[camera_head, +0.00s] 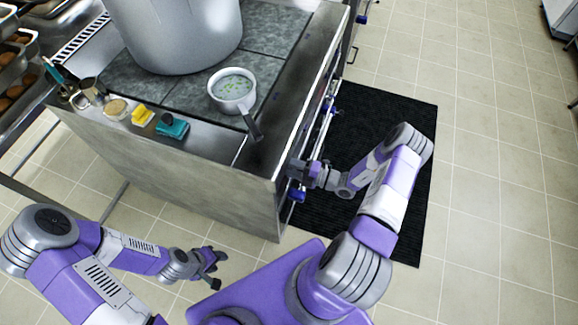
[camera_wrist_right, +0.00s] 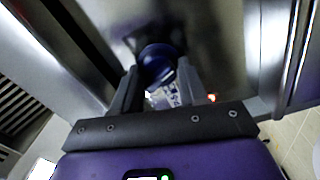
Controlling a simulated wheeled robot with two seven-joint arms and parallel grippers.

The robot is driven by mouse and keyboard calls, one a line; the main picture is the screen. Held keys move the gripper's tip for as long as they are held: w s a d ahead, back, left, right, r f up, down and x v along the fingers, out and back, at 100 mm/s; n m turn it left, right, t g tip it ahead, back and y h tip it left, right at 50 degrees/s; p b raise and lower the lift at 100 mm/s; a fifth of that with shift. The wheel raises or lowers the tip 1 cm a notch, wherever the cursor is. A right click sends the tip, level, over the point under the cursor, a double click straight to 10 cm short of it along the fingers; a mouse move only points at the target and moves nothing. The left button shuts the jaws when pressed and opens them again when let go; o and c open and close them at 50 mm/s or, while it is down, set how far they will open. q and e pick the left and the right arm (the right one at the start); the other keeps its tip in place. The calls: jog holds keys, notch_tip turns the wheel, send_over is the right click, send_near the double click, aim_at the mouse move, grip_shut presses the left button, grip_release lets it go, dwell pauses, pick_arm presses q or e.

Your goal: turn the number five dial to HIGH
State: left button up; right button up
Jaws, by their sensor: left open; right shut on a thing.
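A blue dial (camera_wrist_right: 158,62) sits on the metal front panel between the two dark fingers of my right gripper (camera_wrist_right: 160,82) in the right wrist view. The right gripper is shut on this dial. Its number and pointer setting cannot be read. In the head view my right gripper (camera_head: 299,170) is against the stove front (camera_head: 325,95), and its fingers hide most of the held dial. Another blue dial (camera_head: 297,194) shows just below it. My left gripper (camera_head: 214,268) is open and empty over the floor, away from the stove.
A large stockpot (camera_head: 185,35) and a white saucepan of soup (camera_head: 232,85) stand on the stove top, the saucepan's handle pointing to the front edge. A yellow sponge (camera_head: 142,115) and a teal item (camera_head: 172,126) lie on the left ledge. A black mat (camera_head: 400,110) covers the floor.

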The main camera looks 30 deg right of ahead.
jog(key=m, duration=1.2)
jog(key=shift+r, duration=0.1)
dwell(0.5)
jog(key=o, duration=1.1)
jog(key=shift+c, duration=0.2)
jog(key=shift+d, duration=0.1)
jog(key=v, duration=0.7)
jog(key=shift+s+d+p, duration=0.15)
jog(key=shift+d+p, duration=0.05)
jog(key=shift+p, duration=0.15)
